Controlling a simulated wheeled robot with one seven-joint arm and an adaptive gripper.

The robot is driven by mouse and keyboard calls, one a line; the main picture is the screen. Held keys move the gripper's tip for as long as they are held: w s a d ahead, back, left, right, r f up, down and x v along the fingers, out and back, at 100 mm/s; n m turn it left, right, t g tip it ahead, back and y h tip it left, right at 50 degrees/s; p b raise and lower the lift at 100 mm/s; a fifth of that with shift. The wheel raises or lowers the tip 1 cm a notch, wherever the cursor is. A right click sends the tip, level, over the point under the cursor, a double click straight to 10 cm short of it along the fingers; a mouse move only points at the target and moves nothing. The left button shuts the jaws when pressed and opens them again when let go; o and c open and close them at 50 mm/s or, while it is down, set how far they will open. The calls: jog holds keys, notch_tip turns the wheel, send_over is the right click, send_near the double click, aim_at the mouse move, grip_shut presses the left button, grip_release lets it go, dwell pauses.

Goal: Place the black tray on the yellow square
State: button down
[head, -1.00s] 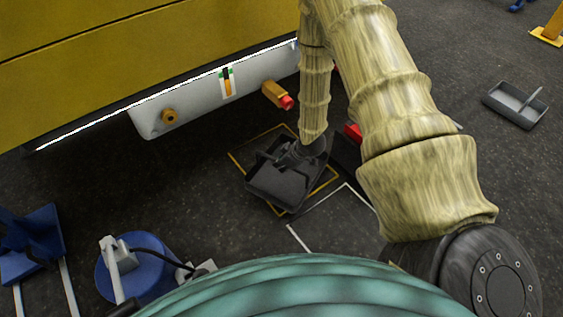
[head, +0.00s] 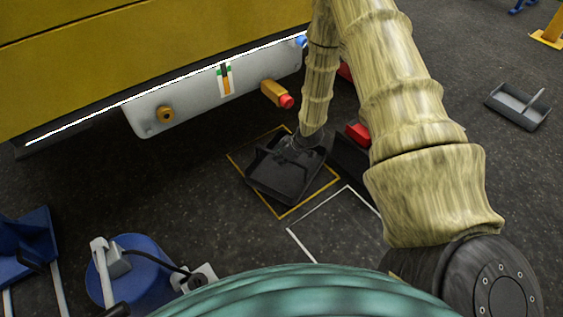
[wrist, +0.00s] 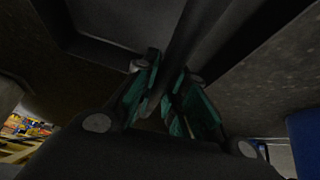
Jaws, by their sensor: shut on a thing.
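The black tray (head: 283,178) is within the yellow square (head: 327,184) in the head view, turned a little against its outline. The yellow outline shows at the left, front and right of the tray. Whether the tray touches the floor I cannot tell. My gripper (wrist: 163,100) is shut on the tray's dark bar handle (wrist: 185,55) in the wrist view, with a green-lined finger on each side. In the head view my wrist hides the handle and the tray's far right part.
A white outlined square (head: 320,214) lies just in front. A yellow machine (head: 150,50) with a grey lower panel and a red-tipped yellow fitting (head: 278,95) stands behind. A grey tray (head: 518,105) is at right. A blue drum (head: 133,272) is at front left.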

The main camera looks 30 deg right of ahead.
jog(key=shift+f, duration=0.7)
jog(key=c, duration=1.5)
grip_release()
jog(key=p+v, duration=0.6)
jog(key=v, duration=0.5)
jog(key=shift+s+r, duration=0.15)
jog(key=shift+r, duration=0.25)
jog(key=s+a+f+m+g, duration=0.1)
jog(key=s+a+f+m, duration=0.15)
jog(key=s+a, duration=0.5)
jog(key=s+a+f+m+g, duration=0.1)
jog(key=s+a+f+g, duration=0.1)
jog(key=s+a+f, duration=0.4)
jog(key=s+a+g, duration=0.1)
jog(key=s+a, duration=0.1)
jog(key=s, duration=0.4)
jog(key=s+a+m+h, duration=0.1)
jog(key=s+a, duration=0.1)
jog(key=s, duration=0.4)
jog(key=s+a+r+m+g+h, duration=0.1)
jog(key=s+a, duration=0.1)
jog(key=s, duration=0.5)
jog(key=shift+a+r+m+g, duration=0.1)
jog(key=shift+m+g, duration=0.15)
jog(key=shift+g, duration=0.05)
